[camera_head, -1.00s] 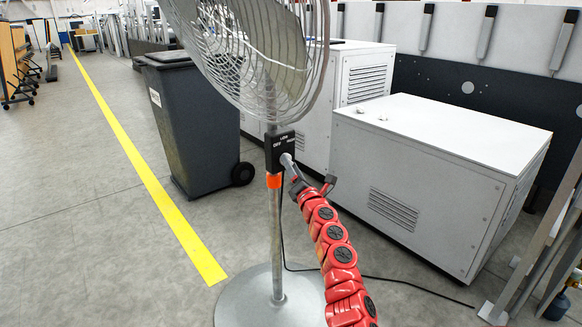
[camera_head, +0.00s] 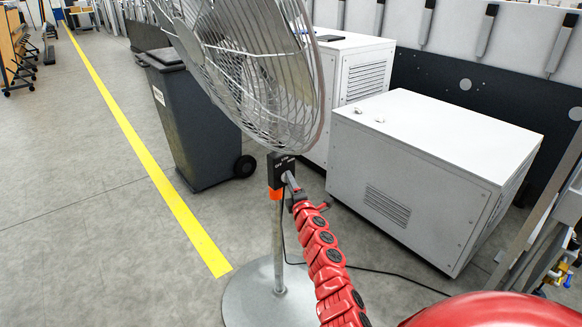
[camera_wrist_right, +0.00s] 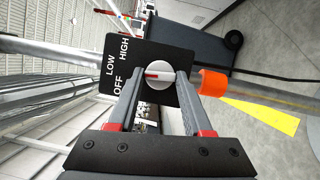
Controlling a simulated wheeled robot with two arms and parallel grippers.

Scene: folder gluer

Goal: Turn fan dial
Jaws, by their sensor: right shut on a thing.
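The pedestal fan (camera_head: 245,70) stands in the middle of the head view, with a wire cage, a metal pole and a round base. Its black control box (camera_head: 281,170) sits on the pole just below the cage. In the wrist view the control box (camera_wrist_right: 140,62) carries the words OFF, LOW and HIGH. The round pale dial (camera_wrist_right: 160,76) with a red mark lies between the fingers of my right gripper (camera_wrist_right: 156,80), which is shut on it. The right gripper also shows in the head view (camera_head: 291,184), at the box. My left gripper is not in view.
A dark wheeled bin (camera_head: 195,125) stands behind the fan. A white cabinet (camera_head: 425,165) is to the right. An orange collar (camera_wrist_right: 214,82) is on the pole below the box. A black cable (camera_head: 400,276) runs over the floor. Open floor lies left of the yellow line (camera_head: 165,190).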

